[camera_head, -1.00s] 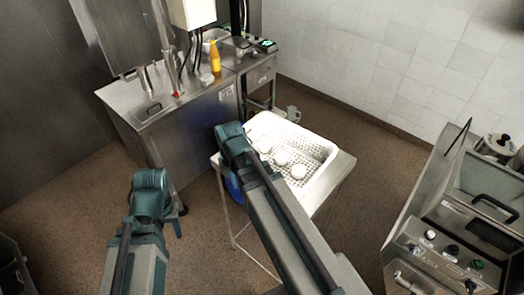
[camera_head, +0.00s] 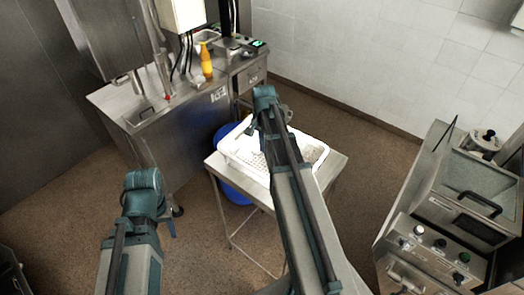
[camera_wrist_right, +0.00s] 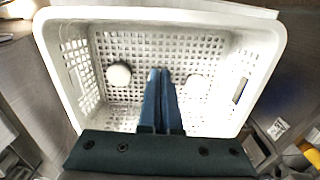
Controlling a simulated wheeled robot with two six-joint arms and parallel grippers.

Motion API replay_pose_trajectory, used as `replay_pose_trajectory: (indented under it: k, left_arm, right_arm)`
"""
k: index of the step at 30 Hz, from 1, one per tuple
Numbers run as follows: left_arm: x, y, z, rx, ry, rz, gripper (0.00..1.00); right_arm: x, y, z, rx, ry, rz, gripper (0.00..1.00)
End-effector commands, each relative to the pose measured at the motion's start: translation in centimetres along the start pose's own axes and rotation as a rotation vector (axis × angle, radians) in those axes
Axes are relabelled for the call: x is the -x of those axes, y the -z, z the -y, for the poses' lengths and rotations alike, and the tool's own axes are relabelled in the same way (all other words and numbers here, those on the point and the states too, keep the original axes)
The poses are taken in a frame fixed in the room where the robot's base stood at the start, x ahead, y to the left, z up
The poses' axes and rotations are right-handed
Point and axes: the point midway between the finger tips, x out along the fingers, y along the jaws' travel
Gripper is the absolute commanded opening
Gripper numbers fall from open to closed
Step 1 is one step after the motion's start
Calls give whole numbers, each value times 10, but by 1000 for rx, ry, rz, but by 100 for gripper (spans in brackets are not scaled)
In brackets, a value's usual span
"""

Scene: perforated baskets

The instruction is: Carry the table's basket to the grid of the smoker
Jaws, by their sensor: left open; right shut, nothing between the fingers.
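The white perforated basket (camera_head: 238,150) stands on the small steel table (camera_head: 336,168), partly hidden by my right arm. In the right wrist view the basket (camera_wrist_right: 268,40) lies below the fingers, with white round pieces (camera_wrist_right: 118,75) on its perforated floor. My right gripper (camera_wrist_right: 163,73) is shut and empty, its fingers pointing over the inside of the basket. I cannot tell whether they touch it. My left gripper (camera_head: 172,230) is open and empty, left of the table and apart from it. I cannot make out the smoker's grid.
A steel appliance (camera_head: 460,215) with knobs and a handle stands at the right. A steel counter (camera_head: 165,120) with an orange bottle (camera_head: 206,62) stands at the back left. A blue bin (camera_head: 232,192) is beneath the table. Floor is clear between table and right appliance.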

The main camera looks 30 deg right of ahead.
Motion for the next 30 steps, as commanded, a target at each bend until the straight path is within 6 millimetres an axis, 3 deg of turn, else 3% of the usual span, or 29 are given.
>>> replay_pose_trajectory:
  k: [20,24,30]
  left_arm:
    - [-95,6,-9,-2,1,-3,50]
    - [-88,6,-8,-3,2,-3,50]
    - [-88,6,-8,-3,2,-2,50]
  right_arm:
    - [-96,0,0,2,0,0,0]
    - [-88,-26,-2,5,0,0,0]
    - [-88,-41,0,3,0,0,0]
